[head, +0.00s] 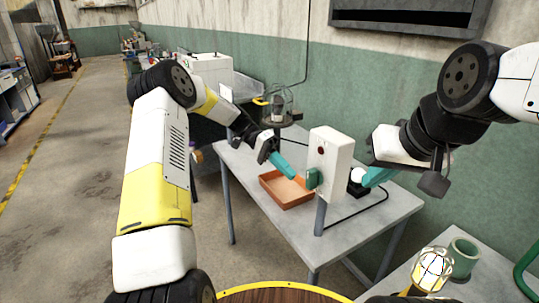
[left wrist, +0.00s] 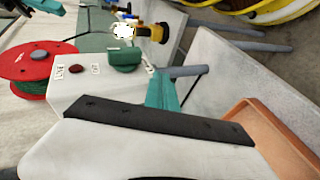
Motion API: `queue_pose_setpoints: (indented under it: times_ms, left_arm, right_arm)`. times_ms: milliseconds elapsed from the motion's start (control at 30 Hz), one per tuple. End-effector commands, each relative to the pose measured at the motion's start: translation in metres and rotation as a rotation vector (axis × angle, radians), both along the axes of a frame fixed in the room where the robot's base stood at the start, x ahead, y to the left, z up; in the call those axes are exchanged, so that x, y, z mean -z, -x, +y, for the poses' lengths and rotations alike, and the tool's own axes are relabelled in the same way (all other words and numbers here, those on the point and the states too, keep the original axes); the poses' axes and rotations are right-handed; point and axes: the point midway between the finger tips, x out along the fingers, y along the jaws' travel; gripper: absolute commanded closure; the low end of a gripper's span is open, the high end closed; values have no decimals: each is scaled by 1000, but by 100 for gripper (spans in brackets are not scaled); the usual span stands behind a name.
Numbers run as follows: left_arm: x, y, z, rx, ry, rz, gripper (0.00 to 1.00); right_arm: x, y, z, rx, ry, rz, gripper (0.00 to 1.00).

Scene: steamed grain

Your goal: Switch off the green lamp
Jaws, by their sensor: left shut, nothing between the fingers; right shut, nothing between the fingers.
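My right gripper (head: 377,177) is shut and empty, beside a white round bulb (head: 358,175). I see no lamp clearly lit green.
An orange tray (head: 272,193) lies left of the box. A lit caged lamp (head: 431,268) and a green jar (head: 463,256) stand at front right. Another caged lamp (head: 278,107) is behind. A red reel (left wrist: 33,65) shows in the left wrist view. Open floor lies left.

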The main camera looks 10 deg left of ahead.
Motion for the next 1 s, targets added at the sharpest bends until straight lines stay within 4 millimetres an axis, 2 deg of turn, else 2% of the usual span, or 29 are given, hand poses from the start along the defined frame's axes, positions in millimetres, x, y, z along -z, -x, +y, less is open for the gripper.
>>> queue_pose_setpoints:
  times_ms: [600,1000]
  left_arm:
    - [-1,-50,63,0,2,-1,100]
    - [-1,-54,69,2,1,-1,100]
  right_arm:
    - [0,0,0,0,0,-1,100]
    - [0,0,0,0,0,-2,100]
